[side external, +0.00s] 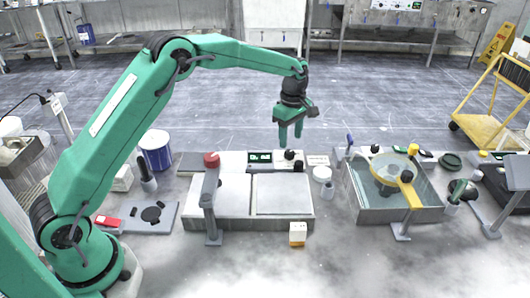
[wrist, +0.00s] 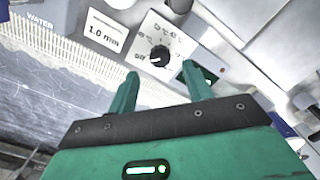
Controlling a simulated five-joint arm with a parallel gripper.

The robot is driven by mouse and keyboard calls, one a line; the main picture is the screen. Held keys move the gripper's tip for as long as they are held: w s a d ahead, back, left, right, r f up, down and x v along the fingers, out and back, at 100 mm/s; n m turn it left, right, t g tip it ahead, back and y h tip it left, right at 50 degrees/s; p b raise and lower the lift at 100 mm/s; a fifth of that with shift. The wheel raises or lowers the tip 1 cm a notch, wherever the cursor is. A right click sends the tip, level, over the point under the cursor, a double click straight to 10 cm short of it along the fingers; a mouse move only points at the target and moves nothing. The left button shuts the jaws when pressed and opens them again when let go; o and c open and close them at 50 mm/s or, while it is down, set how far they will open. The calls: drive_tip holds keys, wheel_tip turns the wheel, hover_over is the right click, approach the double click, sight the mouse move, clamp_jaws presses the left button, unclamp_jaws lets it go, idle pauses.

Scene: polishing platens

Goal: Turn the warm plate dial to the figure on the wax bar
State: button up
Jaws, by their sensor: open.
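The warm plate (side external: 285,195) is a grey box with two pale flat tops, in the middle of the side view. Its dial (side external: 289,155) is a black knob on the back panel. In the wrist view the dial (wrist: 159,55) is round on a white scale, its pointer towards "OFF"; the other marks are too small to read surely. My gripper (side external: 291,143) is open and empty just above the dial; in the wrist view its fingertips (wrist: 160,68) lie either side below the knob, apart from it. A small white-and-orange block (side external: 297,234), possibly the wax bar, stands in front; its figure is unreadable.
A green display (side external: 260,157) sits left of the dial. A "1.0 mm" card (wrist: 106,29) lies beside the dial. A water basin (side external: 365,203) with a yellow-handled tool is to the right.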

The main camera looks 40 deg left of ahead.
sight(290, 152)
drive_tip(key=shift+f, duration=2.8)
drive_tip(key=c, duration=1)
